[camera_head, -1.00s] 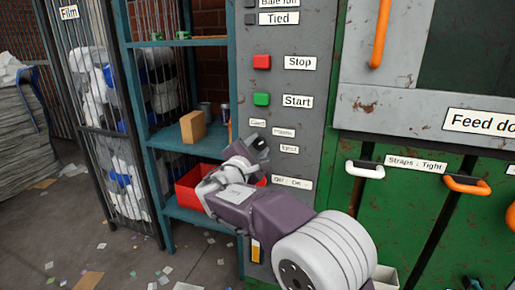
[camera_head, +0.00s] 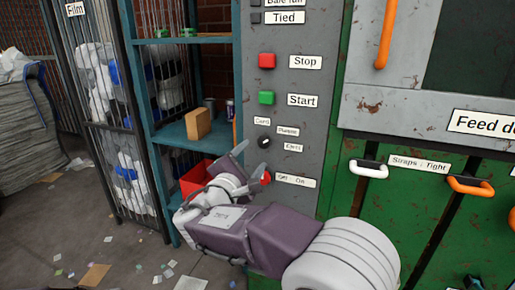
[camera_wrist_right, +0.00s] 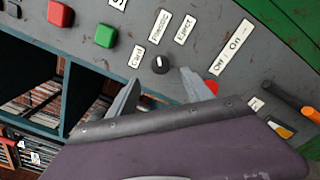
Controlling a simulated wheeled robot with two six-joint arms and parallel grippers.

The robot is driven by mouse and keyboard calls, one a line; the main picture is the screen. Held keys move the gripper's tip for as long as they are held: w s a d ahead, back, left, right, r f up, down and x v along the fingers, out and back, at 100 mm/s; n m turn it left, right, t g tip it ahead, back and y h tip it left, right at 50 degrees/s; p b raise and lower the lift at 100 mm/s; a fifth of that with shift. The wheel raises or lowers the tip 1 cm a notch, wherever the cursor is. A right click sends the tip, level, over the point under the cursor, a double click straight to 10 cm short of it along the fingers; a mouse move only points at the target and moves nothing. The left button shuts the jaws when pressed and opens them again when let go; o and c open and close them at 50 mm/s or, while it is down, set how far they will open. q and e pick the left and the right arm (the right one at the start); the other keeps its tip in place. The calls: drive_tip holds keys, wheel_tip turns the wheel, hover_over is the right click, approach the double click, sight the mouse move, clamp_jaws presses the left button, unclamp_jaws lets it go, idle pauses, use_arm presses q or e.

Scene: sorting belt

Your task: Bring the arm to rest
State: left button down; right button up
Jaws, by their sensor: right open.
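My right gripper (camera_head: 254,160) is open and empty in front of the grey control panel (camera_head: 292,135). Its two fingers are spread, and the right wrist view also shows them apart (camera_wrist_right: 163,88). A black selector knob (camera_head: 264,141) shows just beyond the fingertips; in the right wrist view the knob (camera_wrist_right: 160,64) lies between and above them, apart from both. A red round control (camera_head: 267,178) by the "Off - On" label is partly behind a finger; it also shows in the right wrist view (camera_wrist_right: 211,86). My left gripper is not in view.
A red Stop button (camera_head: 267,61) and green Start button (camera_head: 267,97) are above the knob. A blue shelf (camera_head: 180,137) with a cardboard box (camera_head: 197,124) and red bin (camera_head: 192,180) stands left. A green machine with a white handle (camera_head: 369,169) is right.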

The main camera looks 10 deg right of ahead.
drive_tip(key=shift+s+a, duration=0.2)
drive_tip(key=shift+s, duration=0.05)
